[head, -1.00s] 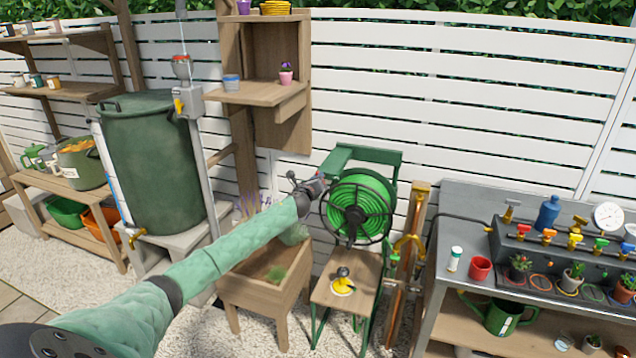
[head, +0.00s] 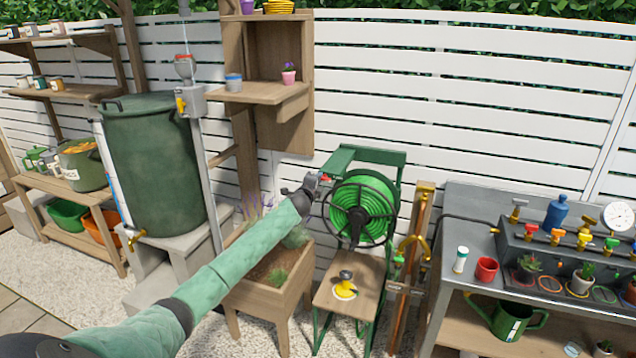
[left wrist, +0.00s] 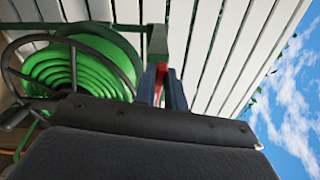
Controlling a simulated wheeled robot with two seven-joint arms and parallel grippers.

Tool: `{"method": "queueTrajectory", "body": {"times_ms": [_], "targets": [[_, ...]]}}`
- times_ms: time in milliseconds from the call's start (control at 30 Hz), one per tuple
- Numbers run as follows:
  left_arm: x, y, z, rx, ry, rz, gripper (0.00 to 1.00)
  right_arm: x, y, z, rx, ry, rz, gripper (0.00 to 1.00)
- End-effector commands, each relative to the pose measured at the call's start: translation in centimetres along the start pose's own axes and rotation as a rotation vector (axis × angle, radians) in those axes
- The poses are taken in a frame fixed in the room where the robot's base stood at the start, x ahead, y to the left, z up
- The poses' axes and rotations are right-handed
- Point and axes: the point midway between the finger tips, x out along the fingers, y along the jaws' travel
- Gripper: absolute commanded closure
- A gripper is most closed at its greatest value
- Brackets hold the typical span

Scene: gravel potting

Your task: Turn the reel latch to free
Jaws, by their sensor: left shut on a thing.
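The hose reel (head: 362,208) with bright green hose coils stands in a dark green frame (head: 372,154) against the fence. A small red latch (head: 325,178) sits at the left side of the reel, mostly hidden by my gripper. My left gripper (head: 318,182) is at the latch, just left of the coils. In the left wrist view, the gripper fingers (left wrist: 161,88) are shut on the red latch (left wrist: 159,82), beside the green frame post. The coils (left wrist: 75,68) fill the left of that view. My right gripper is not in view.
A wooden stand (head: 345,285) with a yellow nozzle (head: 345,284) is below the reel. A planter box (head: 268,290) stands to its left, under my arm. The potting bench (head: 450,250) is to the right. A wall shelf (head: 262,92) hangs above left.

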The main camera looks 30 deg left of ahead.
Motion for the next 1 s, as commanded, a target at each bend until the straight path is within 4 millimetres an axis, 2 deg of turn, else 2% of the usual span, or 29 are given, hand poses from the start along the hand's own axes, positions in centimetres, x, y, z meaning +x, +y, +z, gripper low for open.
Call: {"method": "queueTrajectory", "body": {"times_ms": [300, 900, 933, 1000], "targets": [[0.0, 0.3, 0.1, -0.144, -0.001, 0.000, 1.00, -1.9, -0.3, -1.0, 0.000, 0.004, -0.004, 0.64], [0.0, 0.2, 0.1, -0.184, -0.001, 0.000, 1.00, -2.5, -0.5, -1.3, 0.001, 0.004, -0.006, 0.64], [0.0, 0.2, 0.1, -0.184, -0.001, 0.000, 0.86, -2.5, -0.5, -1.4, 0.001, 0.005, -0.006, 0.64], [0.0, 0.2, 0.1, -0.183, -0.001, 0.000, 0.73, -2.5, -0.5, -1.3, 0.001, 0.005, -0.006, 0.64]]}}
